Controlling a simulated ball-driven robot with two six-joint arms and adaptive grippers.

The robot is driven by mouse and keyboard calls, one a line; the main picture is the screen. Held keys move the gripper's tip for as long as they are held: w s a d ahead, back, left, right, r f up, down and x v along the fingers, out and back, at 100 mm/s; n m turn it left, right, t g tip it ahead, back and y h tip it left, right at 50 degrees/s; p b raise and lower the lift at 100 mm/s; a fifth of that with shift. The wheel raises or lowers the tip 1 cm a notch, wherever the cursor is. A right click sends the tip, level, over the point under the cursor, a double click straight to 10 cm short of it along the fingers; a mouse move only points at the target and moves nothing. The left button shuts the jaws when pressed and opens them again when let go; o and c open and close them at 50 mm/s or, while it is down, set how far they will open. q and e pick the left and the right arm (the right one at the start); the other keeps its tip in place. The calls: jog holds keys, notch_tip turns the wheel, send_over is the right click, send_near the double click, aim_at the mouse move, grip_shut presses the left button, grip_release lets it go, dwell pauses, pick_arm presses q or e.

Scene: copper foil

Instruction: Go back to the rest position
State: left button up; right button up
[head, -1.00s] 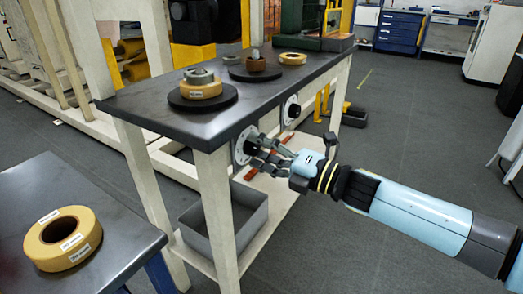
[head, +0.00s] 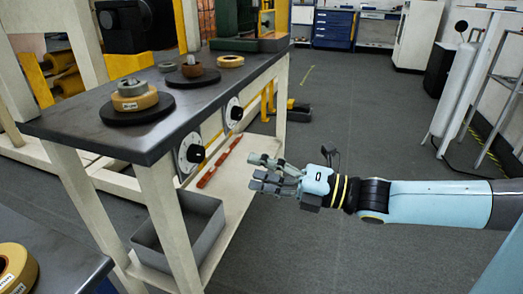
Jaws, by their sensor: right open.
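My right gripper (head: 268,175) is open and empty in the head view. It is in the air to the right of the dark-topped workbench (head: 75,118), apart from the near round dial (head: 187,158) on the bench's side. A second dial (head: 233,113) with a dark knob is farther along the same side. My right arm reaches in from the right edge. My left gripper is out of view.
Tape rolls (head: 134,98) sit on a black disc on the bench, with more farther back. A grey bin (head: 208,220) stands on the lower shelf beside a red bar (head: 215,168). Another tape roll (head: 25,268) is at lower left.

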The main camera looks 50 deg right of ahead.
dwell(0.4)
jog(key=s+d+f+m+g+h+p, duration=0.1)
jog(key=s+f+m+g+h, duration=0.45)
jog(key=f, duration=0.85)
jog(key=s+d+f+m+g+h+p, duration=0.1)
jog(key=s+f+m+h, duration=0.25)
jog(key=f+m, duration=0.75)
jog(key=s+a+f+m+g, duration=0.2)
jog(key=s+f, duration=0.4)
jog(key=s, duration=0.4)
jog(key=s+a+f+m+g, duration=0.2)
jog(key=s+f+m+g, duration=0.2)
jog(key=s, duration=0.5)
jog(key=s+a+f+m+g, duration=0.2)
jog(key=s+f+m+g, duration=0.2)
jog(key=s+f, duration=0.4)
jog(key=shift+s+a+f+y, duration=0.25)
jog(key=shift+s+a+y, duration=0.05)
jog(key=shift+s, duration=1)
jog(key=shift+g, duration=0.25)
